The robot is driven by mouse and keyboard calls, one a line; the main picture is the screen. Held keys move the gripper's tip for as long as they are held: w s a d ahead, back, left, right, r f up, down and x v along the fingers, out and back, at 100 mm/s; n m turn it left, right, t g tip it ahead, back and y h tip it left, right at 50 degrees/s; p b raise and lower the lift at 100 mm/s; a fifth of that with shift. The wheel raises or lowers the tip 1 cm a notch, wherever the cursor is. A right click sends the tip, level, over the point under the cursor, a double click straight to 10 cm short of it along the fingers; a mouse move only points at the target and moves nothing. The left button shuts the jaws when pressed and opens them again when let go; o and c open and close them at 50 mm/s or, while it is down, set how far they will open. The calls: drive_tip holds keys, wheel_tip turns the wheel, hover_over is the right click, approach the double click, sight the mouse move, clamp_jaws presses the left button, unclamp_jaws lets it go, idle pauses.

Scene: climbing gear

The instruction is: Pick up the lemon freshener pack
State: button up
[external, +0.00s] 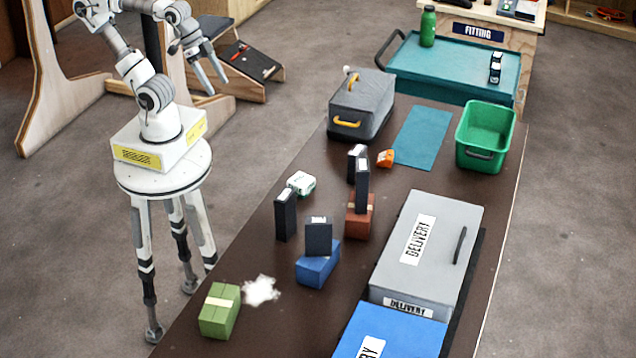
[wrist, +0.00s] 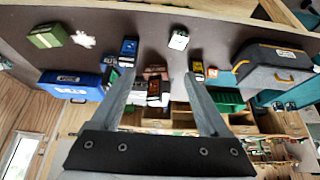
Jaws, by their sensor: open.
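I cannot read which pack is the lemon freshener. Several dark upright packs stand on the brown table: one alone at the left (external: 285,214), one on a blue block (external: 318,236), one on a red-brown block (external: 362,187) and one behind it (external: 356,163). In the wrist view their fronts show colour: a blue and yellow pack (wrist: 129,47), a red and green pack (wrist: 154,89) and a yellowish pack (wrist: 197,70). A small white pack (external: 301,183) lies nearby; it also shows in the wrist view (wrist: 179,39). My gripper (external: 217,86) is open and empty, off the table's left side.
A grey case with yellow handle (external: 361,108), an orange item (external: 385,158) and a green bin (external: 485,138) are at the back. A grey delivery box (external: 427,245) fills the right. A green block (external: 220,310) and white fluff (external: 261,291) are in front.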

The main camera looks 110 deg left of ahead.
wheel_tip(320, 180, up, 3)
drive_tip(key=m+g+y+b, duration=0.4)
drive_tip(key=m+y+b, duration=1.45)
drive_tip(key=b, duration=0.25)
hover_over(359, 150)
drive_tip(key=d, duration=0.3)
drive_tip(key=f, duration=0.2)
drive_tip(key=shift+m+h, duration=0.25)
drive_tip(key=f, duration=1.9)
drive_tip(key=s+f, duration=0.1)
drive_tip(key=f, duration=0.9)
drive_tip(key=shift+f, duration=0.25)
drive_tip(key=shift+a+f+b, duration=0.25)
drive_tip(key=shift+f+b, duration=0.05)
drive_tip(key=shift+w+a+b, duration=0.15)
drive_tip(key=shift+a+b, duration=0.15)
drive_tip(key=shift+a, duration=0.85)
drive_tip(key=shift+w+a+b, duration=0.1)
drive_tip(key=shift+a+b, duration=0.2)
drive_tip(key=shift+a, duration=0.85)
